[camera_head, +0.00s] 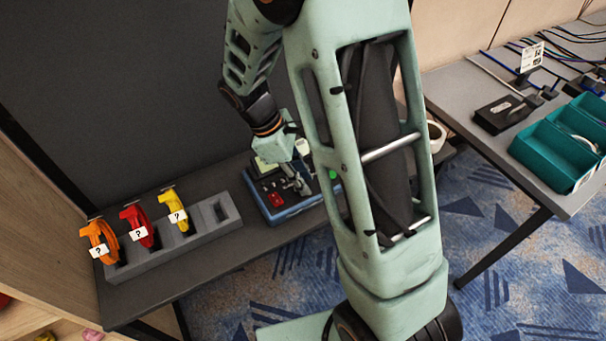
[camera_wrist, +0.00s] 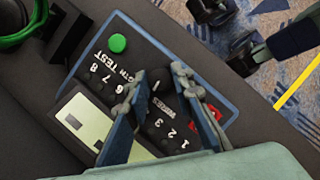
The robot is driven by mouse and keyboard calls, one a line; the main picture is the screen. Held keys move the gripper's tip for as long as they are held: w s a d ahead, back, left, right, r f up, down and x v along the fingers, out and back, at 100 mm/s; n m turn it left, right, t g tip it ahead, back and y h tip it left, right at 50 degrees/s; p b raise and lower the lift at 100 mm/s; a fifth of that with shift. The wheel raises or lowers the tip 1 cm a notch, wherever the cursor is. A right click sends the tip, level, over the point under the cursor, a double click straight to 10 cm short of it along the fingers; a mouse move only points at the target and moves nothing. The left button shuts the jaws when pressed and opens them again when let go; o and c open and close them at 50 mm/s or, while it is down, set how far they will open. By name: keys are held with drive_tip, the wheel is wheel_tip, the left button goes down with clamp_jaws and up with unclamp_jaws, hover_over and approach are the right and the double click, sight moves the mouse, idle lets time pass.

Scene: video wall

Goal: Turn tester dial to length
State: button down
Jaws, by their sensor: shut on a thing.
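The tester (camera_head: 292,211) is a dark box with a blue rim on the low dark table, partly hidden by my arm. In the wrist view its panel (camera_wrist: 108,70) shows a green button (camera_wrist: 117,43), a pale green display (camera_wrist: 82,124), numbers and lettering reading partly "TEST". The dark dial (camera_wrist: 160,80) shows between my fingertips, mostly covered by them; its pointer setting cannot be read. My gripper (camera_wrist: 153,88) is shut on the dial, with one finger on each side. In the head view my gripper (camera_head: 298,183) reaches down onto the tester.
A grey holder (camera_head: 190,236) left of the tester carries orange (camera_head: 97,238), red (camera_head: 137,226) and yellow (camera_head: 175,212) cable coils with "?" tags; its right slot is empty. Teal bins (camera_head: 552,155) and a black device (camera_head: 503,113) are on the right table.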

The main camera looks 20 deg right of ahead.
drive_tip(key=m+p, duration=0.1)
drive_tip(key=m, duration=0.1)
drive_tip(key=m+g, duration=0.1)
drive_tip(key=m, duration=0.1)
drive_tip(key=shift+w+r+m+g+y+p, duration=0.15)
drive_tip(key=shift+m+g+y+p, duration=0.15)
drive_tip(key=shift+y+p, duration=0.1)
drive_tip(key=shift+w+d+m+g+y+p, duration=0.1)
drive_tip(key=shift+m+g+y+p, duration=0.2)
drive_tip(key=shift+m, duration=0.7)
drive_tip(key=shift+d+m+g+y+p, duration=0.1)
drive_tip(key=shift+m+y+p, duration=0.25)
drive_tip(key=shift+m, duration=0.65)
drive_tip(key=c, duration=1.7)
unclamp_jaws()
drive_tip(key=shift+a, duration=0.1)
drive_tip(key=v, duration=1.1)
drive_tip(key=shift+w+r, duration=0.2)
drive_tip(key=shift+r, duration=0.15)
